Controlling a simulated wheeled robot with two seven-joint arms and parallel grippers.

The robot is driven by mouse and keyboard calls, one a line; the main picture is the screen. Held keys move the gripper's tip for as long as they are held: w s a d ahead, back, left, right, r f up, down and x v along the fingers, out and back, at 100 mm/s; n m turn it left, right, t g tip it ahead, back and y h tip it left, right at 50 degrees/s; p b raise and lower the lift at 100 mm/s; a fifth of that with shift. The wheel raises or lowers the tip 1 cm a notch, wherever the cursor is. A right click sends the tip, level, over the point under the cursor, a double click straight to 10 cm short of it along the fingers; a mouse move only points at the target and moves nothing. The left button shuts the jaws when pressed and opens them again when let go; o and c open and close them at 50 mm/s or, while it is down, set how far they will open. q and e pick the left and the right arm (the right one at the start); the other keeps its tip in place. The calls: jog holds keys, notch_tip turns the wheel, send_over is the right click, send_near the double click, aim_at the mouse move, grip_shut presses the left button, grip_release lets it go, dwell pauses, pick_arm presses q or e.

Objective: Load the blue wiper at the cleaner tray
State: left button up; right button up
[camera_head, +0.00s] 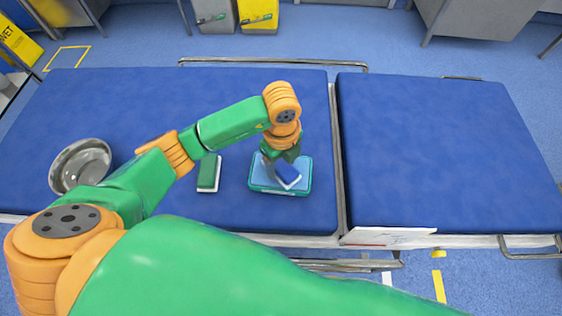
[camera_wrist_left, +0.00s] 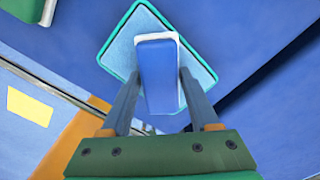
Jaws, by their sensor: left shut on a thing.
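The blue wiper (camera_head: 287,173), a blue block with a white layer, is held by my left gripper (camera_head: 283,160) over the cleaner tray. The cleaner tray (camera_head: 258,181) is light blue with a teal rim and lies on the blue table. In the left wrist view, the wiper (camera_wrist_left: 157,75) sits between the two fingers of my left gripper (camera_wrist_left: 158,88), with the tray (camera_wrist_left: 118,55) behind it. I cannot tell whether the wiper touches the tray. My right gripper is not in view.
A green wiper with a white layer (camera_head: 209,172) lies left of the tray. A metal bowl (camera_head: 80,166) stands at the far left. The right table section (camera_head: 440,150) is bare, past a gap with a metal edge.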

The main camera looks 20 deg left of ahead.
aim_at(281, 164)
pick_arm(q)
notch_tip(281, 164, up, 7)
jog(key=p, duration=0.7)
jog(key=shift+r, duration=0.1)
